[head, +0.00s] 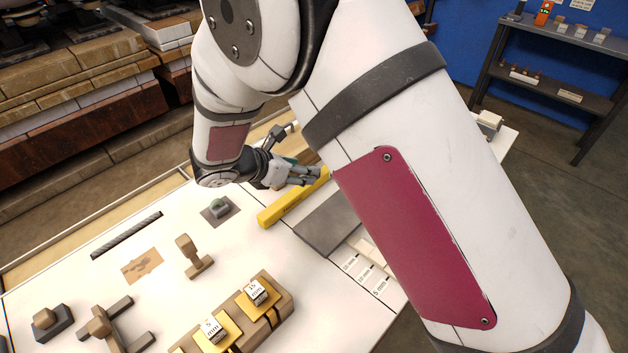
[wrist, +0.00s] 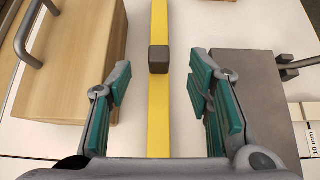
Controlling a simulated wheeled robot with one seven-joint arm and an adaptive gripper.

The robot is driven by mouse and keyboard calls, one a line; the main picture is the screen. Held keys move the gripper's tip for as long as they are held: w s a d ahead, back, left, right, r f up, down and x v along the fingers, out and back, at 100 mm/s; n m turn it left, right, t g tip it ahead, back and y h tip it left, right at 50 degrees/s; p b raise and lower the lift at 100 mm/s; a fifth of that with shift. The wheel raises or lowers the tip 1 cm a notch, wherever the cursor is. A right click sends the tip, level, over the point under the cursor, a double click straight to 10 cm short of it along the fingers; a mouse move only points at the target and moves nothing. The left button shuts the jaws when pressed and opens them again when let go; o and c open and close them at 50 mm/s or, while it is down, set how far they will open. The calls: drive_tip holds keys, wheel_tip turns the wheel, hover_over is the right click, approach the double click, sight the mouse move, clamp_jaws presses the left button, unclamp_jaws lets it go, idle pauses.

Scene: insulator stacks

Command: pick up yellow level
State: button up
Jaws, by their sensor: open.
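The yellow level (head: 289,203) is a long yellow bar lying on the white table in the head view, partly hidden at its far end by my arm and gripper. In the wrist view the yellow level (wrist: 159,113) runs straight up the picture between my fingers, with a dark square block (wrist: 159,59) on it. My gripper (wrist: 156,90) is open, with green pads on both sides of the bar and clear gaps to it. In the head view my gripper (head: 305,176) is beside the far part of the level.
A wooden box with a metal handle (wrist: 75,60) lies left of the level, and a grey plate (wrist: 245,95) lies right of it, both close to my fingers. Wooden blocks with labelled yellow pieces (head: 240,318) stand at the front. A dark rod (head: 127,235) lies at the left.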

drive_tip(key=shift+x, duration=3.5)
drive_tip(key=shift+s+a+f, duration=0.1)
drive_tip(key=shift+a, duration=0.1)
drive_tip(key=shift+c, duration=0.3)
clamp_jaws()
